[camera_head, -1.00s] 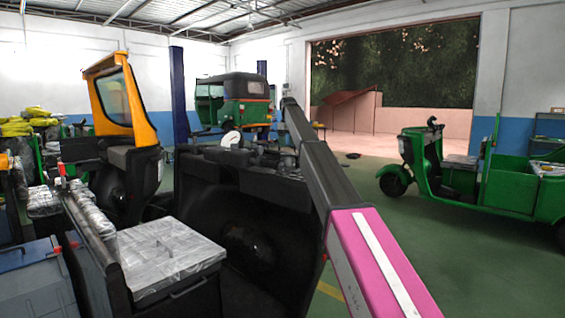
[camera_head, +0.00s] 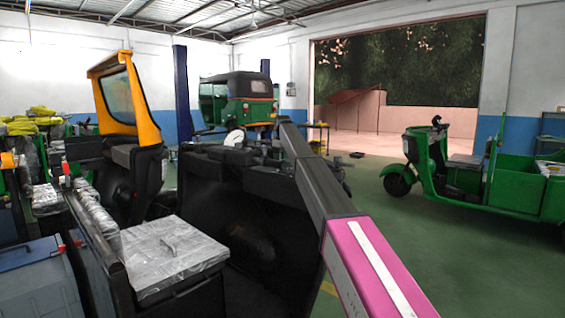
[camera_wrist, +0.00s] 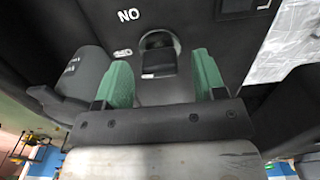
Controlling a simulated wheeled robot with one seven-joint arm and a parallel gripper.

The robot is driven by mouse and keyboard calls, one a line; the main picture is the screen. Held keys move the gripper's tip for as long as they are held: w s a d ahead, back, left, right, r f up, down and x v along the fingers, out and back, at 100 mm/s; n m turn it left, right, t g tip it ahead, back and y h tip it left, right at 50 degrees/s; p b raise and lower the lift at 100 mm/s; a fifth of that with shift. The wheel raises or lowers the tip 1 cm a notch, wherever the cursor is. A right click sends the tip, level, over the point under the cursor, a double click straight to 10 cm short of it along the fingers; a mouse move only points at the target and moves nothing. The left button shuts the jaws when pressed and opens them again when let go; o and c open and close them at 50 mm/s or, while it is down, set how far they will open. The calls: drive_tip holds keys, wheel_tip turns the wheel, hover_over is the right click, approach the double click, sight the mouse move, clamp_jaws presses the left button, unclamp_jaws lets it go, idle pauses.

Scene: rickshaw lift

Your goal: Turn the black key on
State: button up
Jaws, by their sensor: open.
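In the wrist view, the black key (camera_wrist: 158,62) is a dark block inside a round, pale-rimmed fitting on a black panel (camera_wrist: 215,30). White letters reading "NO" from this angle stand just up-left of it. My gripper (camera_wrist: 161,75) is open, with its two green fingers on either side of the key in the picture. I see no contact between the fingers and the key. In the head view, my pink and black arm reaches over a dark vehicle body (camera_head: 205,205); the key and fingertips cannot be made out there.
A dark grey block (camera_wrist: 85,72) stands left of the fingers in the wrist view. In the head view, a wrapped silver box (camera_head: 170,255) is at the lower left, a yellow-framed cab (camera_head: 145,105) behind it.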

drive_tip(key=shift+f, duration=0.6)
drive_tip(key=c, duration=0.9)
drive_tip(key=m, duration=0.5)
drive_tip(key=shift+m, duration=0.3)
drive_tip(key=m, duration=0.6)
drive_tip(key=shift+m, duration=0.3)
drive_tip(key=o, duration=0.9)
